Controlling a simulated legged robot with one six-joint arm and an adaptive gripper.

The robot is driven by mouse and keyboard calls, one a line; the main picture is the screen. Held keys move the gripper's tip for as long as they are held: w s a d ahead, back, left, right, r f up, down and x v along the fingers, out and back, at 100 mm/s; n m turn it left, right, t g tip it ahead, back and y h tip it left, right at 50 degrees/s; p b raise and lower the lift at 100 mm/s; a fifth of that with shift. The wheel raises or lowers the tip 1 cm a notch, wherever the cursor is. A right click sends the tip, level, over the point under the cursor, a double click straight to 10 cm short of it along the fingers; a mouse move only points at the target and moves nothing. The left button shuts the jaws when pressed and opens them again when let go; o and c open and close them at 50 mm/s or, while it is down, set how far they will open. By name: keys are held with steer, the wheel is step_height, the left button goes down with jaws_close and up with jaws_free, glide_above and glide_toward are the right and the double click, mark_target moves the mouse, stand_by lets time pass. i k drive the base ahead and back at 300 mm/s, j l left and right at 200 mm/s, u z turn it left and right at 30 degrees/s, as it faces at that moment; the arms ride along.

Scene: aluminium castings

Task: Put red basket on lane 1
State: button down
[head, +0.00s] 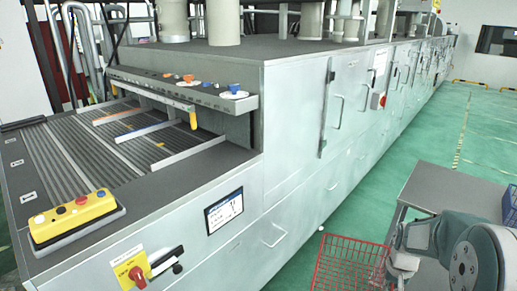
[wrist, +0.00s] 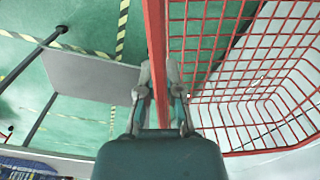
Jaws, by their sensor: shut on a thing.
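The red wire basket (head: 345,268) is at the bottom right of the head view, beside the grey machine and partly cut off by the frame edge. In the wrist view its red rim (wrist: 154,30) runs between the fingers of my gripper (wrist: 159,72), and its mesh spreads to the right. My gripper is shut on the rim. The ribbed conveyor bed (head: 75,160) with its lanes lies at the left of the head view, split by long rails. Small white labels (head: 27,197) sit along its near-left edge; their numbers are too small to read surely.
A yellow button box (head: 75,218) stands on the machine's front ledge. A red-and-yellow switch (head: 137,273) is on the front face. A shelf bar (head: 185,90) spans above the lanes' far end. A grey table (head: 445,190) stands at right. Green floor (head: 375,175) is clear between.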

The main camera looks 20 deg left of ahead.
mark_target(121, 166)
steer(key=u, duration=1.25)
steer(key=l+u, duration=0.2)
steer(key=u, duration=0.15)
steer(key=l+u, duration=0.2)
steer(key=u, duration=0.15)
steer(key=k+l+u, duration=0.1)
steer(key=u, duration=0.25)
steer(key=l, duration=0.1)
